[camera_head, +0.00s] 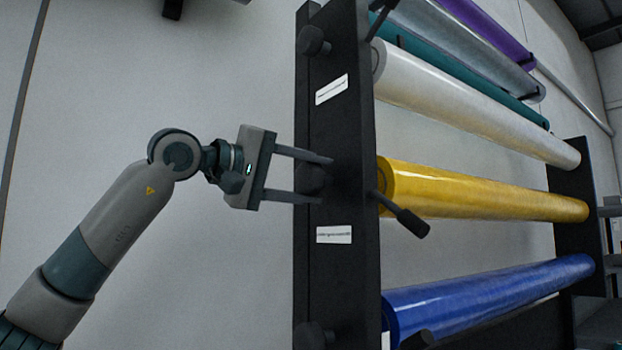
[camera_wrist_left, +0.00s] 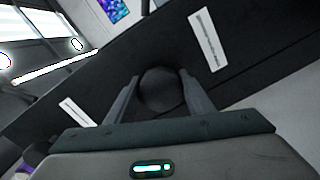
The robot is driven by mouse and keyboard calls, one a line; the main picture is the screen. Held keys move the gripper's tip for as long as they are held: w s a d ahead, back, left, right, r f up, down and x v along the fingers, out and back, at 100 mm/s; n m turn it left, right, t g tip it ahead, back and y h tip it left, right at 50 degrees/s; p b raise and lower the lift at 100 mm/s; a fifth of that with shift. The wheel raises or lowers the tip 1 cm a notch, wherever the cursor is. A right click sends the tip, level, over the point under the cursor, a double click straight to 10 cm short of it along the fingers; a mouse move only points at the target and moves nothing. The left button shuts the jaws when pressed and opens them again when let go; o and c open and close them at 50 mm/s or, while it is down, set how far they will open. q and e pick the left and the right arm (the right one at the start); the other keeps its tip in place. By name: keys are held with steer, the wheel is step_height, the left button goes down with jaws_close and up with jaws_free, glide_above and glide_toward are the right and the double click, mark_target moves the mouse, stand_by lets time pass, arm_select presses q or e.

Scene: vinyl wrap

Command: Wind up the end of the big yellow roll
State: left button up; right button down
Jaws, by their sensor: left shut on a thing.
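The big yellow roll (camera_head: 480,190) lies across the rack between its two dark uprights in the head view. A dark crank-like handle (camera_head: 405,216) sticks out near its left end. On the outer face of the left upright, level with the yellow roll, is a round black knob (camera_head: 310,179); it also shows in the left wrist view (camera_wrist_left: 160,90). My left gripper (camera_head: 322,180) comes from the left, its two fingers on either side of this knob, shut on it. The fingers also show in the left wrist view (camera_wrist_left: 162,92). My right gripper is not in view.
The dark left upright (camera_head: 350,130) carries white labels and more knobs, one above (camera_head: 313,41) and one below (camera_head: 314,336). A white roll (camera_head: 470,105) lies above the yellow one and a blue roll (camera_head: 490,295) below. Bare wall is left of the rack.

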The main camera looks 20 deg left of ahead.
arm_select(q)
steer(key=shift+f, duration=0.15)
steer(key=o, duration=1)
steer(key=shift+o, duration=0.2)
steer(key=shift+s+a+b, duration=0.35)
steer(key=shift+s+a, duration=0.05)
steer(key=shift+s, duration=0.05)
steer(key=b+v, duration=0.5)
steer(key=v, duration=1.1)
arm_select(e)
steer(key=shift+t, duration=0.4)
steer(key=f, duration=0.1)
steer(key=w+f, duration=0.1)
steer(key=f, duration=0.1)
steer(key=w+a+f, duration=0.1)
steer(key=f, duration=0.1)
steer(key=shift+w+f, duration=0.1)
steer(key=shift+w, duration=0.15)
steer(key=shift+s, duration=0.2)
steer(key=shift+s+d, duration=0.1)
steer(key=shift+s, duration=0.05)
